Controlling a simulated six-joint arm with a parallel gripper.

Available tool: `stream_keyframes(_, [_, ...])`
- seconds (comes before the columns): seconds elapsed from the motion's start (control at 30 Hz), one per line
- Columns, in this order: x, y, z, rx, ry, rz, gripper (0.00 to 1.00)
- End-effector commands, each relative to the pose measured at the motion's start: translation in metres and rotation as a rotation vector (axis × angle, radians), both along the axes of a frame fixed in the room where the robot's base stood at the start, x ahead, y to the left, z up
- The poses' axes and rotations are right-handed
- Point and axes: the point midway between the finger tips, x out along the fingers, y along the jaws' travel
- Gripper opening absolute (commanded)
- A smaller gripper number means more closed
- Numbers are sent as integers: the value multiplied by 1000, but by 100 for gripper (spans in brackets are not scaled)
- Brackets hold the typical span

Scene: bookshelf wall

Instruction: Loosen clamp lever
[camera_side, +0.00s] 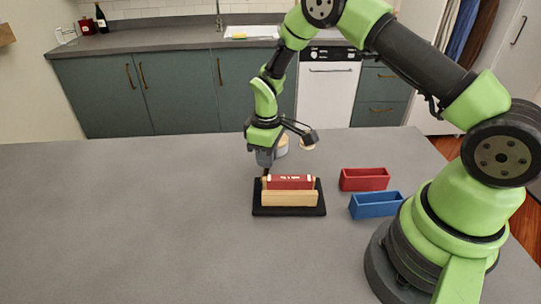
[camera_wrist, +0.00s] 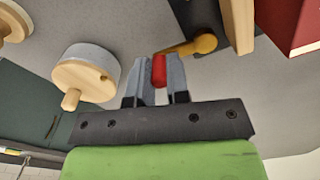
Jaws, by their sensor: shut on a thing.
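The clamp's black base (camera_side: 290,211) lies on the grey table. A light wooden block (camera_side: 290,198) stands on it with a red book-like piece (camera_side: 290,182) behind. In the wrist view the red piece (camera_wrist: 288,25) and a wooden part (camera_wrist: 238,24) show at upper right. My gripper (camera_wrist: 158,82) is shut on the red tip. In the side view my gripper (camera_side: 265,161) is at the clamp's back left corner; the lever is mostly hidden there.
A red open bin (camera_side: 364,180) and a blue open bin (camera_side: 376,206) stand right of the clamp, near my base. A grey drum with wooden face and peg (camera_wrist: 85,72) is close beside my gripper. Another round wooden piece (camera_wrist: 14,25) is farther left. The table's left side is clear.

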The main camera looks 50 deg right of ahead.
Motion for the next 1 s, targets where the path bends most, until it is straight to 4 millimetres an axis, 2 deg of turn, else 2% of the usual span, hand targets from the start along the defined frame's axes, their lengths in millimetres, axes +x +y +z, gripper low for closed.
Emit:
stream_keyframes(0.3, [3,2,0,-1,-1,77,0])
stream_keyframes(0.73, [3,2,0,-1,-1,85,0])
stream_keyframes(0.77, [3,2,0,-1,-1,85,23])
stream_keyframes(0.83, [3,2,0,-1,-1,84,39])
stream_keyframes(0.87, [3,2,0,-1,-1,84,42])
stream_keyframes(1.0, [3,2,0,-1,-1,83,42])
